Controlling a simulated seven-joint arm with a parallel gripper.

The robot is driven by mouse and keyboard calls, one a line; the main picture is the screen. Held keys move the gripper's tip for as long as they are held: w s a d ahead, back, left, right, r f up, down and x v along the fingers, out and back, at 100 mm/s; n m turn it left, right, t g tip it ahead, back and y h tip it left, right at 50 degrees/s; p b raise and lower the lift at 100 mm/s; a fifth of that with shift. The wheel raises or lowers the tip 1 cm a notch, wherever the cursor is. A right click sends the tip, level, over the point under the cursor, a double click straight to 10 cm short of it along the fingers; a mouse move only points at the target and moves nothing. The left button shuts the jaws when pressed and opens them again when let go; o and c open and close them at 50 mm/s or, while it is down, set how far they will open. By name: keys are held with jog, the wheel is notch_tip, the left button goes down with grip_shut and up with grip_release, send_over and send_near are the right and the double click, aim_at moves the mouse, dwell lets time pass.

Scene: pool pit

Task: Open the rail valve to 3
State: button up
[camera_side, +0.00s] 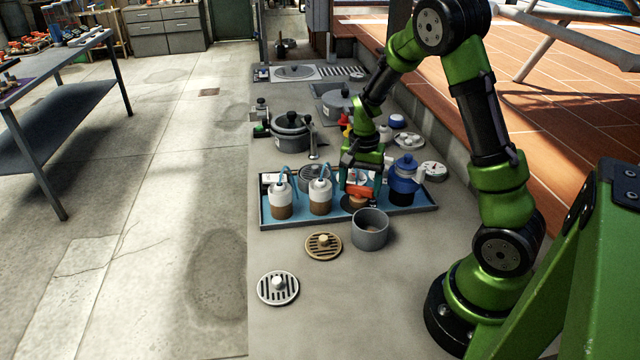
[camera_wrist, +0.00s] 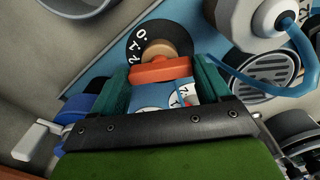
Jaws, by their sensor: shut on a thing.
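The valve has an orange handle (camera_side: 358,191) above a tan hub and a black dial (camera_wrist: 134,40), at the blue tray in the side view. Numerals that look like 2, 1 and 0 show on the dial in the wrist view; the rest is hidden, and I cannot tell the setting. My gripper (camera_side: 361,184) points down over the valve. Its green fingers are shut on the orange handle (camera_wrist: 160,72), one on each side in the wrist view. A white dial face (camera_wrist: 182,98) shows in part between the fingers, below the handle.
Two white-topped pump bottles (camera_side: 281,197) (camera_side: 320,194) stand left of my gripper in the tray (camera_side: 345,219). A blue pot (camera_side: 404,181) stands close on the right. A grey cup (camera_side: 370,230) and two round grates (camera_side: 323,246) (camera_side: 278,287) are in front.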

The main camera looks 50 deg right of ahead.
aim_at(360, 187)
jog(key=n, duration=0.5)
jog(key=shift+r+n, duration=0.1)
jog(key=shift+n, duration=0.3)
dwell(0.4)
jog(key=o, duration=1)
notch_tip(360, 187, up, 17)
jog(key=shift+f, duration=0.1)
